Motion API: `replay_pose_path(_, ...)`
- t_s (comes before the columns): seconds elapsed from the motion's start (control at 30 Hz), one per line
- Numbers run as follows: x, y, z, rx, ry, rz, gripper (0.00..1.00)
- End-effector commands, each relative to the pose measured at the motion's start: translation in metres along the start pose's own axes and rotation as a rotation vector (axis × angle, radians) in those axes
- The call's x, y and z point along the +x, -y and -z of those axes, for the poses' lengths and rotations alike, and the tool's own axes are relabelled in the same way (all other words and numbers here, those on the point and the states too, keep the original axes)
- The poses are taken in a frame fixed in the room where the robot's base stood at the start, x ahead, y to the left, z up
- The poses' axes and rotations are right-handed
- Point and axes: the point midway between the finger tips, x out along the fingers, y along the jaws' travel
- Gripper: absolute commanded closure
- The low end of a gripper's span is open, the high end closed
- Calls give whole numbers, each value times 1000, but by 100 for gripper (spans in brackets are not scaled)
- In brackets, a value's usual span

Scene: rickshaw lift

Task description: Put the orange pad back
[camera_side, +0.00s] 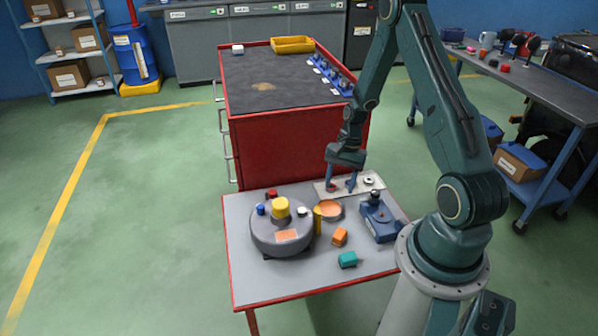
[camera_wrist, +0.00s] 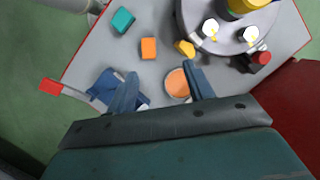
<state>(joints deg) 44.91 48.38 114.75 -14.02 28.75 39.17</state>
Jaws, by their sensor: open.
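The orange items differ in shape. A round orange pad (camera_side: 330,209) lies on the grey table beside a yellow block; it also shows in the wrist view (camera_wrist: 176,84). A small orange block (camera_side: 340,237) lies nearer the front, and appears in the wrist view (camera_wrist: 149,49). A flat orange square (camera_side: 286,236) is on the front of the round grey drum. I cannot tell which one the task names. My gripper (camera_side: 342,187) is open, fingers downward, over the pale plate at the table's back edge; in the wrist view its fingers (camera_wrist: 161,70) are apart with nothing held.
The grey drum (camera_side: 268,240) carries a yellow knob (camera_side: 281,207) and small parts. A blue vise-like fixture (camera_side: 380,224) stands to the right. A teal block (camera_side: 347,260) lies in front. The pale plate (camera_side: 358,188) bears small parts. A red cabinet (camera_side: 285,150) stands behind.

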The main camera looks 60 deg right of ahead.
Motion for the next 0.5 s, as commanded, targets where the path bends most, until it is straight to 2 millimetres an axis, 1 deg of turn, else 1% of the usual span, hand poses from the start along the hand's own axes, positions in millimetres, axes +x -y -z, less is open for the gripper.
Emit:
replay_pose_path(0.03, -14, 8, -7, -42, -22, 0, 48)
replay_pose_path(0.1, -32, 16, -17, -99, -47, -3, 48)
replay_pose_path(0.27, -70, 32, -43, -226, -102, -7, 48)
replay_pose_path(0.5, -120, 47, -89, -412, -183, -11, 48)
